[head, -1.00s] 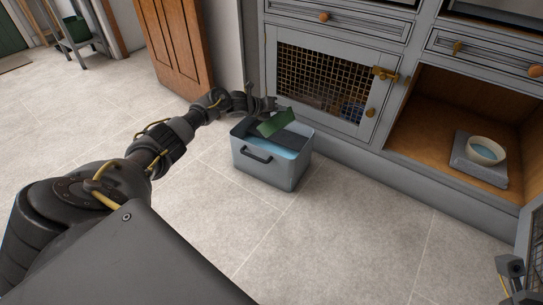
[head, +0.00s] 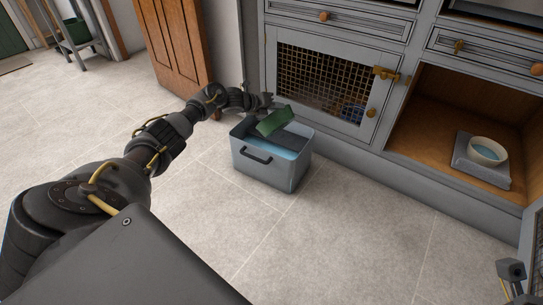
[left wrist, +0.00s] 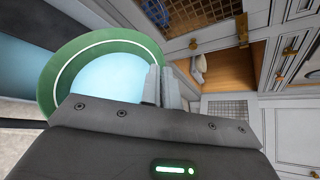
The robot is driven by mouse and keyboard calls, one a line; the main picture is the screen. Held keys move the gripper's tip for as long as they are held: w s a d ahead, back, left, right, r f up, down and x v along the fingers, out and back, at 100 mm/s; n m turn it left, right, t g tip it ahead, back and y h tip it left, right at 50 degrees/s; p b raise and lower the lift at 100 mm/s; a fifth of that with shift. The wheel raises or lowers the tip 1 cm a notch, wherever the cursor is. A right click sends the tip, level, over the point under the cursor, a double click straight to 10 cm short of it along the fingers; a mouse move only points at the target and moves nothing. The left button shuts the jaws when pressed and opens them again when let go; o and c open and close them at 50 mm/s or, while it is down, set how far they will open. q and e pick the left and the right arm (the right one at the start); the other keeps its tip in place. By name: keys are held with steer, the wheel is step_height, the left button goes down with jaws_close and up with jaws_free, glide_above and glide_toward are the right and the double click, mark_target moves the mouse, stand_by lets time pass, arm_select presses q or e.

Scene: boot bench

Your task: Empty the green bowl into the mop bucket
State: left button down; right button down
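The green bowl (head: 274,122) is held over the mop bucket (head: 285,176), tilted, with its green outer side toward the head camera. My left gripper (head: 267,102) is at the bowl's far rim. In the left wrist view the fingers (left wrist: 162,86) are shut on the bowl's rim, and light blue shows inside the green bowl (left wrist: 62,75). The bucket is a grey rectangular tub on the floor with light blue liquid and a dark insert inside. What appears to be my right gripper (head: 512,272) shows at the lower right edge; its opening is unclear.
A grey cabinet with a mesh door (head: 320,85) stands just behind the bucket. An open wooden compartment at right holds a white bowl (head: 487,151) on a grey slab (head: 479,173). The floor in front of the bucket is clear.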

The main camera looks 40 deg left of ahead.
arm_select(q)
steer(key=b, duration=0.1)
steer(key=a+b, duration=0.1)
steer(key=b, duration=0.1)
steer(key=a+n+b, duration=0.1)
steer(key=shift+w+a+r+h+b, duration=0.2)
steer(key=shift+w+h+b, duration=0.05)
steer(key=shift+h+b, duration=0.15)
stand_by(0.5)
stand_by(0.7)
